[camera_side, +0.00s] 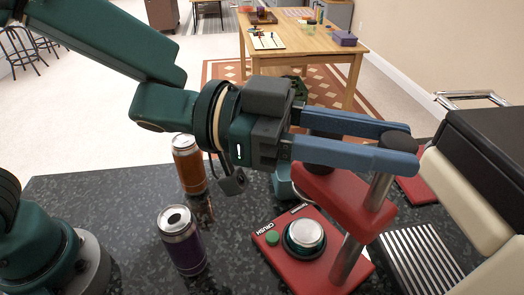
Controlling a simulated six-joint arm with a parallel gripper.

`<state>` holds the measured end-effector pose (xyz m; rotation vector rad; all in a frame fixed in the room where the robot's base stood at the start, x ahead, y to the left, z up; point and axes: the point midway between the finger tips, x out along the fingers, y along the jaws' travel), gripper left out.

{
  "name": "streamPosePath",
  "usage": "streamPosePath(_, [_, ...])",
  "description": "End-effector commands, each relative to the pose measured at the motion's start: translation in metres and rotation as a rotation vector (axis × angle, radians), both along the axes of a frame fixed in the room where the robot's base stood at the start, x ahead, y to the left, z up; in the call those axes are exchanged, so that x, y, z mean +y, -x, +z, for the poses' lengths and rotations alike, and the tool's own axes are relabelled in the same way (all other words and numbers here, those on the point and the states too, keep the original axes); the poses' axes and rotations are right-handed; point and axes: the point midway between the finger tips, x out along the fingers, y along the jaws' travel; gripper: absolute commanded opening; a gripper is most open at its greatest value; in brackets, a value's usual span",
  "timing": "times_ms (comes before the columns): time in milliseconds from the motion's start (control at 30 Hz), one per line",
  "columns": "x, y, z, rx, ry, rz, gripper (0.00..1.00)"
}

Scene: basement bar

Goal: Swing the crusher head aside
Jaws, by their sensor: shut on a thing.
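The can crusher has a red base (292,262) marked CRUSH, with a green button (272,238) and a round silver pad (305,236). Its red crusher head (345,203) is an arm held above the base by a silver post (379,190) with a dark cap (397,140). The head's free end is above and behind the pad, which is uncovered from this view. My gripper (362,140) reaches over the head with its blue fingers, shut on a dark upright knob (322,133) on the head. The near finger hides part of the knob.
An orange can (188,165) and a purple can (182,240) stand upright on the dark speckled counter (110,190), left of the crusher. A teal object (283,184) is partly hidden behind it. A ribbed metal tray (420,262) and a black-and-cream machine (470,195) are close on the right.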

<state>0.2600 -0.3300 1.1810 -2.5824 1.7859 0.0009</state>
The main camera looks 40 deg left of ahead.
Motion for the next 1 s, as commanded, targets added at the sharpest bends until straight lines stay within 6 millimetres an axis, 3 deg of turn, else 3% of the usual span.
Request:
streamPosePath(467, [-0.0001, 0.0011, -0.0001, 0.002, 0.0, 0.059, 0.0])
streamPosePath(1000, [-0.0041, 0.007, -0.0011, 0.002, -0.002, 0.337, 0.0])
